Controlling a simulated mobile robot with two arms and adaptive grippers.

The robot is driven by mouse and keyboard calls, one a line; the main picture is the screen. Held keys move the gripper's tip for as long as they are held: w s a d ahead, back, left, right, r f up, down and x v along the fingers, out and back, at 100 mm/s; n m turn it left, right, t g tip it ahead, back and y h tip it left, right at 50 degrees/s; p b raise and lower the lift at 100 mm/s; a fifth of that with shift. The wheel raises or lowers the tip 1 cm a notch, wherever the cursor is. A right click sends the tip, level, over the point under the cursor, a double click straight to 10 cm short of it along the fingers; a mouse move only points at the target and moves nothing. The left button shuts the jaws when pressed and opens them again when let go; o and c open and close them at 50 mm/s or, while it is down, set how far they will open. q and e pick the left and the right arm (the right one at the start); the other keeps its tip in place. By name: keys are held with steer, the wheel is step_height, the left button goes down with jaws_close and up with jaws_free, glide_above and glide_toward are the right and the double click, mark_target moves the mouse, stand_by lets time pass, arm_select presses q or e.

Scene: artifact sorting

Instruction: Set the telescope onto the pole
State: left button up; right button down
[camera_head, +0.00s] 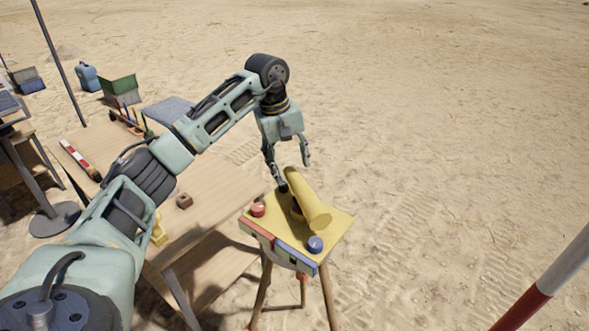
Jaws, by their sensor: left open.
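A yellow tube that looks like the telescope (311,205) sits tilted above a small yellow-topped stand (335,224). A dark part shows under it, and I cannot tell whether this is a mount or the pole. My left gripper (294,175) is open and points down at the tube's far upper end, with a finger on either side. I cannot tell whether the fingers touch it. A red-and-white striped pole (541,285) crosses the lower right corner. My right gripper is not in view.
The stand carries a red knob (257,209) and a blue knob (315,244). Open sand lies to the right.

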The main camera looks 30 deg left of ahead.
mark_target(293, 173)
arm_select(q)
steer(key=f, duration=0.2)
steer(key=f+p, duration=0.1)
steer(key=shift+w+d+f, duration=0.2)
steer(key=shift+w+d, duration=0.05)
steer(key=shift+w, duration=0.05)
steer(key=shift+w+f, duration=0.2)
steer(key=shift+f, duration=0.1)
steer(key=c, duration=0.9)
jaws_close()
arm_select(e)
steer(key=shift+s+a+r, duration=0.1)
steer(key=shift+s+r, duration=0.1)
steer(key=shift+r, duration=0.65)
